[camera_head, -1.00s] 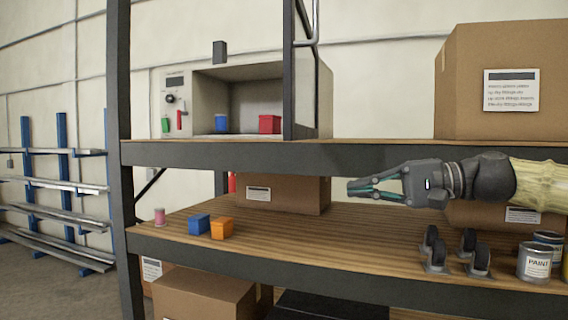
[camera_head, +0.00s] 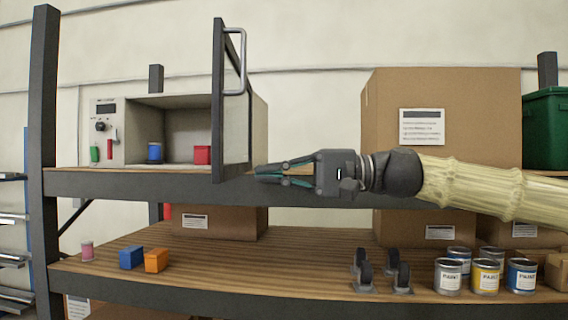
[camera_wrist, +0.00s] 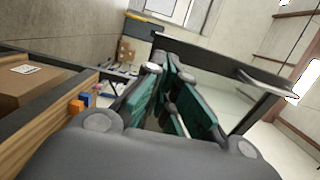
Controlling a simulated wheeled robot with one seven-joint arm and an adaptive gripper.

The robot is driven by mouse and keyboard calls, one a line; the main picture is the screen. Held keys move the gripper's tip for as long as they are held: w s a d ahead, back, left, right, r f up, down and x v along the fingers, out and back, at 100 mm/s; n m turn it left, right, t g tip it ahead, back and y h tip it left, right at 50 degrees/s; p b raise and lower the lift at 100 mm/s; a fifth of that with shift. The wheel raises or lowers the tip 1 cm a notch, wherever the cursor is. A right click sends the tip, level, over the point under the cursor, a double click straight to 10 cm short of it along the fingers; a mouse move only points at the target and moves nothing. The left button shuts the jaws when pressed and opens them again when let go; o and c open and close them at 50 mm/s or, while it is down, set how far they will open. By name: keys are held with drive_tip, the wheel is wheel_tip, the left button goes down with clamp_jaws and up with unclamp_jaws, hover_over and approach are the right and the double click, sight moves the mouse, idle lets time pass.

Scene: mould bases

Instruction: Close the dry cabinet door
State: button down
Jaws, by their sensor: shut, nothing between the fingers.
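The dry cabinet (camera_head: 126,150) is a pale box on the upper shelf, with a control panel on its left side. Its dark-framed door (camera_head: 218,110) stands open, hinged at the right and swung out toward me, with a grey bar handle (camera_head: 243,62). Blue and red items sit inside the cabinet. My gripper (camera_head: 262,174) is shut and empty, pointing left, just right of the door's lower edge in the head view. In the wrist view, the door frame (camera_wrist: 215,62) and its handle (camera_wrist: 268,84) pass beyond the fingers (camera_wrist: 170,85). I cannot tell whether they touch.
A large cardboard box (camera_head: 440,110) stands on the upper shelf (camera_head: 130,184) to the right. The lower shelf (camera_head: 290,250) holds a blue box (camera_head: 131,257), an orange box (camera_head: 156,260), casters (camera_head: 380,274) and paint cans (camera_head: 449,276). A green bin (camera_head: 545,128) is at far right.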

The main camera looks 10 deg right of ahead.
sight(224, 173)
drive_tip(key=shift+w+a+p, duration=0.25)
drive_tip(key=shift+a+p, duration=0.35)
drive_tip(key=shift+a, duration=0.6)
drive_tip(key=shift+w+a+p, duration=0.2)
drive_tip(key=shift+a+p, duration=0.35)
drive_tip(key=shift+a, duration=0.6)
